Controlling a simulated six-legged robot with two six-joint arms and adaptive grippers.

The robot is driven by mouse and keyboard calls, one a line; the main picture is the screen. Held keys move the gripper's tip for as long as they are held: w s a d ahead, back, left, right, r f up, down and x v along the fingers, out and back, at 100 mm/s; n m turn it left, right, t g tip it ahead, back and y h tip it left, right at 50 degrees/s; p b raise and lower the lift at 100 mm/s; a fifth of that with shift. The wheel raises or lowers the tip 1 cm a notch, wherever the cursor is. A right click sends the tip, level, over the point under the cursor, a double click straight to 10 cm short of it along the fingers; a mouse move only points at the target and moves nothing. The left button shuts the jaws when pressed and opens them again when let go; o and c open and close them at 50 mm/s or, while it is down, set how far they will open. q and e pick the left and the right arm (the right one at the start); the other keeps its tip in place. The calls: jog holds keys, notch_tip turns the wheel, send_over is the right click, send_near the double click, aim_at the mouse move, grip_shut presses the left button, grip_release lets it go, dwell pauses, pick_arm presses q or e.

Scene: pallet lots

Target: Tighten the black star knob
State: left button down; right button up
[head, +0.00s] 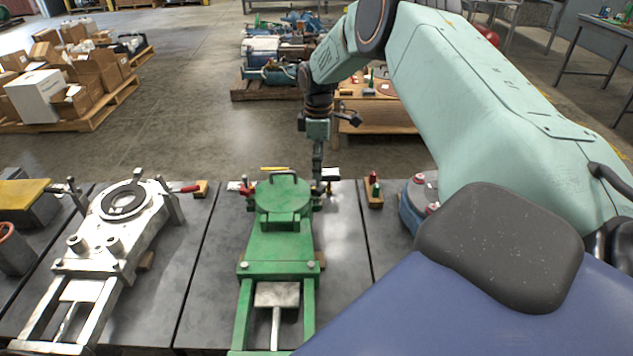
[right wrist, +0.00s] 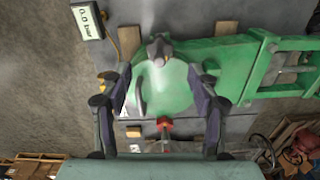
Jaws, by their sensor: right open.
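The green fixture (head: 280,240) lies on the grey table in the middle of the head view. In the right wrist view its green plate (right wrist: 185,85) spreads between and beyond my fingers. A dark grey lobed knob (right wrist: 160,48), apparently the star knob, sits at the plate's upper edge there. In the head view it is hard to make out beside my gripper. My right gripper (head: 317,182) points down at the fixture's right side. In the right wrist view its fingers (right wrist: 165,82) are spread wide with nothing between them, and the knob lies past their tips. My left gripper is out of view.
A red-handled clamp (head: 247,188) is on the fixture's left side. A silver fixture (head: 120,225) lies to the left. A small wooden block with coloured pieces (head: 374,192) is to the right.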

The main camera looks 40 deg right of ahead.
aim_at(318, 182)
notch_tip(318, 182, down, 6)
jog(key=shift+w+f+b, duration=0.1)
jog(key=shift+f+b, duration=0.1)
jog(key=shift+b, duration=0.35)
jog(key=shift+f, duration=0.25)
jog(key=c, duration=1.2)
jog(key=shift+o, duration=0.2)
jog(key=shift+m, duration=0.3)
